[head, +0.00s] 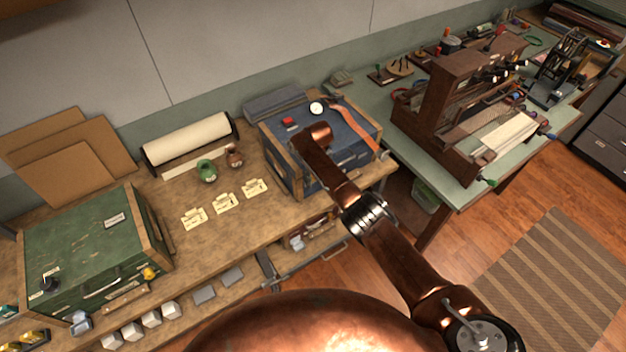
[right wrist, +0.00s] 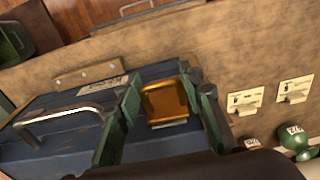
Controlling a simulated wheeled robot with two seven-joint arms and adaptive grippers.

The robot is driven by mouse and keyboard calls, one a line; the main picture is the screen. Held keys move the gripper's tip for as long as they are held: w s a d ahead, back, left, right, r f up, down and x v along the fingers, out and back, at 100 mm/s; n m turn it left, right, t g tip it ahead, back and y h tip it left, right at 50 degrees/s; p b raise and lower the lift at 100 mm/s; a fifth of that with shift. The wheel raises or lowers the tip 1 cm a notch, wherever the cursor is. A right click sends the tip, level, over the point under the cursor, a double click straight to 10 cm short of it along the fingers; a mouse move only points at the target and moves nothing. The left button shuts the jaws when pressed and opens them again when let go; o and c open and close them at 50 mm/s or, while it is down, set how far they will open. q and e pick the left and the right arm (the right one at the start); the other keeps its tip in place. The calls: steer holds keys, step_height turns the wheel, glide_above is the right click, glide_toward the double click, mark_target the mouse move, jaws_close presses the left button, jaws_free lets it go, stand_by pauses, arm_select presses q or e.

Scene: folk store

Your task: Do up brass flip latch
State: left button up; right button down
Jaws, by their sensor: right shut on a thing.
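The blue case (head: 353,119) with wooden edges stands on the workbench, and its blue face (right wrist: 55,145) also shows in the right wrist view. A brass flip latch (right wrist: 165,101) is on that face, beside the case's metal carry handle (right wrist: 58,115). My right gripper (right wrist: 166,92) has its green fingers on either side of the latch and is shut on it. In the head view my right arm reaches over the case and the fingertips and latch are hidden. My left gripper is in neither view.
A green case (head: 75,240) stands on the bench at the left. A paper roll (head: 190,138) lies behind. A loom (head: 450,100) stands on the right table.

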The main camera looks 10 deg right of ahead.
steer(key=shift+s+a+f, duration=0.15)
steer(key=shift+a, duration=0.15)
steer(key=c, duration=1.5)
jaws_free()
steer(key=shift+d+r, duration=0.2)
steer(key=r, duration=1.1)
steer(key=shift+s+d+r, duration=0.15)
steer(key=shift+s+r, duration=0.1)
steer(key=shift+r, duration=0.15)
